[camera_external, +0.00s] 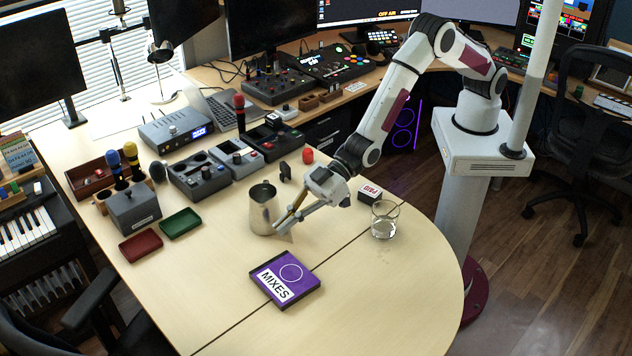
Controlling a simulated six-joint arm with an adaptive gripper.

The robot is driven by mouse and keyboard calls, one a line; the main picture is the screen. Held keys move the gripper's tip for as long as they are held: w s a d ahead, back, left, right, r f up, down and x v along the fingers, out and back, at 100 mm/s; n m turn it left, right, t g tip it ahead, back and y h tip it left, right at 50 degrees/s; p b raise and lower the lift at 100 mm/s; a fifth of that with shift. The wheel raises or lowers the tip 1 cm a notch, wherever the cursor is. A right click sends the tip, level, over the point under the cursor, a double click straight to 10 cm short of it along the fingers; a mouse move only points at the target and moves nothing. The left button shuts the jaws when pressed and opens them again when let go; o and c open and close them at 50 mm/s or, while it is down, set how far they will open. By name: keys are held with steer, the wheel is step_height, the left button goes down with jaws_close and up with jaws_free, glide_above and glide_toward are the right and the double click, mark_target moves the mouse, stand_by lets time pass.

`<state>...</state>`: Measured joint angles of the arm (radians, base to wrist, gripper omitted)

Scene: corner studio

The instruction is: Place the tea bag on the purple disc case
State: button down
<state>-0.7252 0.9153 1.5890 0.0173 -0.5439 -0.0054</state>
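The purple disc case (286,279), with a white "MIXES" label and a ring printed on it, lies flat on the wooden table in front of my gripper. My gripper (281,229) points down and left, its fingertips close to the tabletop, just right of a metal pitcher and behind the case. A small pale patch (287,237) at the fingertips may be the tea bag, but it is too small to tell. I cannot make out whether the fingers are apart or closed on it.
The metal pitcher (264,208) stands close beside my gripper. A glass of water (384,220) and a small dark box (369,194) stand to the right. Red (140,245) and green (180,223) trays lie left. The table around the case is clear.

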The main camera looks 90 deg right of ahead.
steer(key=shift+s+a+f, duration=0.2)
steer(key=shift+s+f, duration=0.2)
steer(key=shift+f, duration=0.2)
glide_above(292, 268)
steer(key=shift+w+a+f, duration=0.1)
steer(key=shift+w+f, duration=0.05)
steer(key=shift+f, duration=2.95)
steer(key=shift+f, duration=1.9)
steer(key=c, duration=2.3)
jaws_free()
